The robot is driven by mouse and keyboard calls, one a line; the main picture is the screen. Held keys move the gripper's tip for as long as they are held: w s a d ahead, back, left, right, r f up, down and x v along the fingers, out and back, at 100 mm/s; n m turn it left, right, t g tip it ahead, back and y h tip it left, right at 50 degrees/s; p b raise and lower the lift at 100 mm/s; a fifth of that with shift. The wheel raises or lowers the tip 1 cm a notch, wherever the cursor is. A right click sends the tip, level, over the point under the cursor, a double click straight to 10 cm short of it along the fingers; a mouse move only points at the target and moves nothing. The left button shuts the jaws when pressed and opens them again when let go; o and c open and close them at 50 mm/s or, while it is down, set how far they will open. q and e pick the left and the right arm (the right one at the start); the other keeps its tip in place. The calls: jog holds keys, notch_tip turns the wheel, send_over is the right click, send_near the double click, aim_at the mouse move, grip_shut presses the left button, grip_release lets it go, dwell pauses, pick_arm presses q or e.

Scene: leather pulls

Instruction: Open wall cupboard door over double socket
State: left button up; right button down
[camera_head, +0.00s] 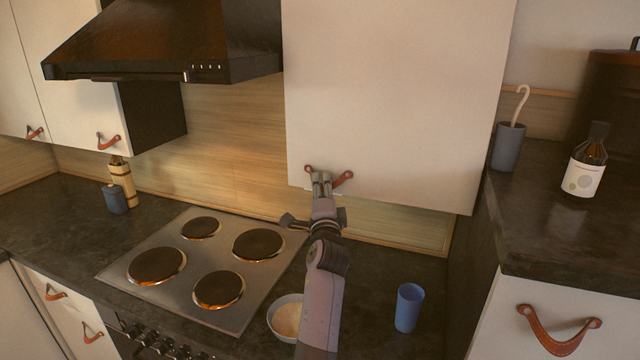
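The white wall cupboard door (395,95) hangs at the centre, right of the cooker hood. I cannot make out any gap showing it open. Its brown leather pull (343,179) is at the lower left corner of the door. My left gripper (321,180) is at this pull, with its two fingers close together over the middle of the strap. Both ends of the strap show beside the fingers; the middle is hidden. I cannot make out the double socket; the door and my arm cover part of the wall. My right gripper is out of view.
Below are a hob (205,265) with several plates, a bowl (287,316) beside my arm and a blue cup (408,307). The raised counter (570,235) on the right holds a bottle (585,165) and a dark utensil cup (507,147). The cooker hood (175,40) is left of the door.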

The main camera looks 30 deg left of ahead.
pick_arm(q)
jog(key=shift+s+d+r, duration=0.2)
jog(key=shift+d+r, duration=0.05)
jog(key=shift+f, duration=0.1)
grip_shut()
dwell(0.7)
